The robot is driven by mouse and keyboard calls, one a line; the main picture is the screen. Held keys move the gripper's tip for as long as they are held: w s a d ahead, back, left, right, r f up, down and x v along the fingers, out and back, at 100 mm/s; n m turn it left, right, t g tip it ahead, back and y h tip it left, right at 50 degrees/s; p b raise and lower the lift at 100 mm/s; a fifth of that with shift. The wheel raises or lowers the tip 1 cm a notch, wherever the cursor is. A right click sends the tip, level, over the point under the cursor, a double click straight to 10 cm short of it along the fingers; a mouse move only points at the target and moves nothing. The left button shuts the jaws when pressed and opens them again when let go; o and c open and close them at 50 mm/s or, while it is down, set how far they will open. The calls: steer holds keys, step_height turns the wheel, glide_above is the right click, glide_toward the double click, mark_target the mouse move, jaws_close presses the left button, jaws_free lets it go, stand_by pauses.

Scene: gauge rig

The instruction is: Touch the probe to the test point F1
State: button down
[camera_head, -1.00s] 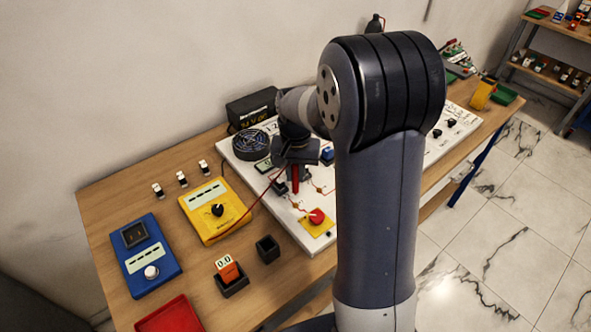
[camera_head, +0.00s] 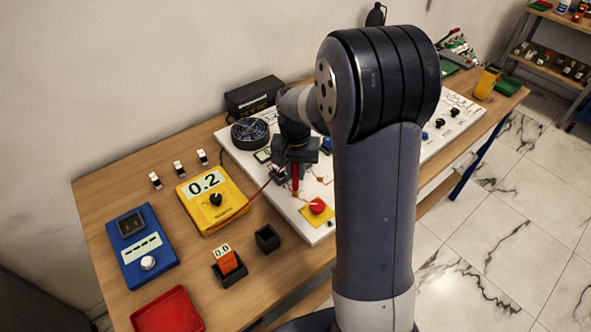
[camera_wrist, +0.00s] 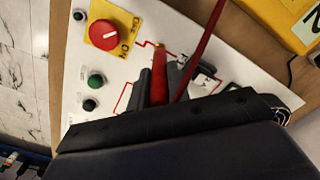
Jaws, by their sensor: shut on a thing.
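My gripper (camera_head: 296,164) is shut on the red probe (camera_head: 295,180), which hangs below it over the white panel (camera_head: 322,240). In the wrist view the probe (camera_wrist: 159,70) sits between the dark jaws (camera_wrist: 160,92), and its tip lies by a small brass-coloured point on a red printed line. Contact at the tip is too small to make out, and I cannot read a label F1 there. A red lead runs from the probe area to the yellow meter (camera_head: 211,203), whose screen reads 0.2.
A red knob on a yellow plate (camera_wrist: 103,34) is close beside the probe. A black fan (camera_head: 250,134) stands behind. A blue meter (camera_head: 142,246), an orange 0.0 device (camera_head: 227,262), a black holder (camera_head: 267,239) and a red tray (camera_head: 168,311) are at the left.

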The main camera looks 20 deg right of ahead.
step_height(320, 180, up, 8)
steer(key=p, duration=0.6)
steer(key=shift+r, duration=0.1)
stand_by(0.4)
